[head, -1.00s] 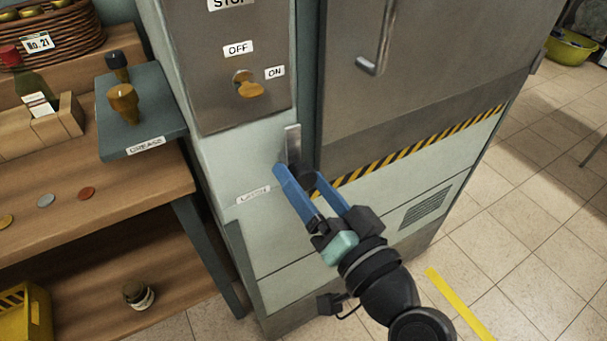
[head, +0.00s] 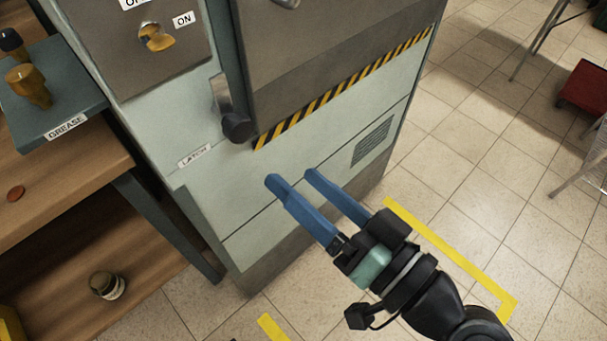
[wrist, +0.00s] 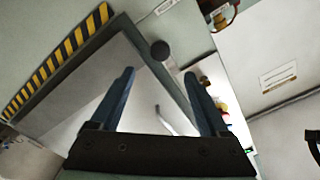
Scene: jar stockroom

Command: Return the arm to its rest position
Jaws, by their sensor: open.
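My gripper (head: 290,180) is open and empty, its two blue fingers apart, in front of the lower part of the pale green cabinet (head: 230,185) in the head view. It is below and right of the latch's dark knob (head: 236,127), clear of it. In the wrist view the gripper's fingers (wrist: 158,82) spread apart with nothing between them. The knob (wrist: 160,50) shows above and between the fingertips there. My arm reaches in from the lower right of the head view.
A wooden bench (head: 75,185) stands left of the cabinet, with a grease shelf (head: 60,85) and a jar (head: 107,285) on its lower shelf. A red object (head: 585,88) and metal legs stand at the right. Tiled floor (head: 470,150) with yellow tape (head: 450,255) is open.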

